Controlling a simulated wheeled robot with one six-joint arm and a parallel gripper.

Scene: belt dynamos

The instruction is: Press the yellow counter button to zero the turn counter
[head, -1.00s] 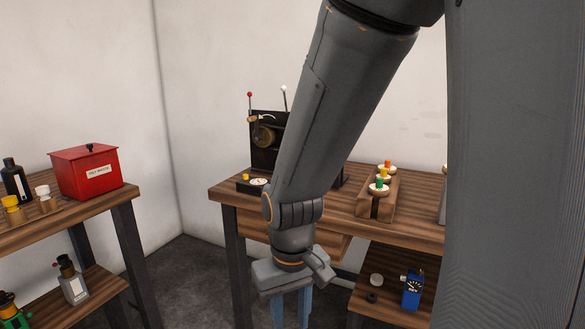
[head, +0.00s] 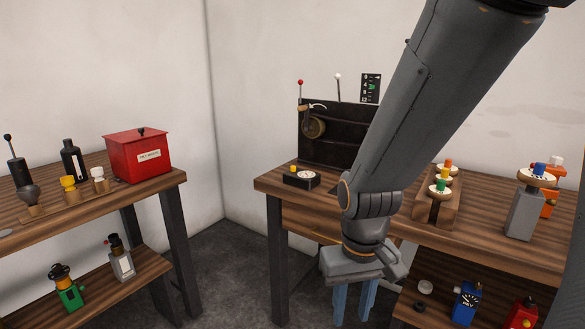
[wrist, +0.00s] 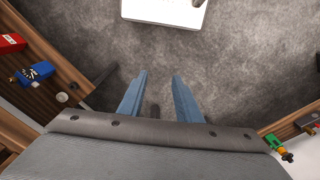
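The yellow counter button (head: 293,168) sits on the left of a small black box (head: 303,178) with a round white dial. The box stands at the left front of the right-hand wooden bench, before a black upright panel (head: 342,139). My gripper (head: 353,300) hangs pointing down in front of the bench, lower than its top and to the right of the button. In the wrist view my gripper (wrist: 159,90) shows two blue fingers apart with only grey floor between them. The button is not in the wrist view.
On the right bench are a wooden rack (head: 437,207) of coloured knobs and a grey block (head: 524,215).

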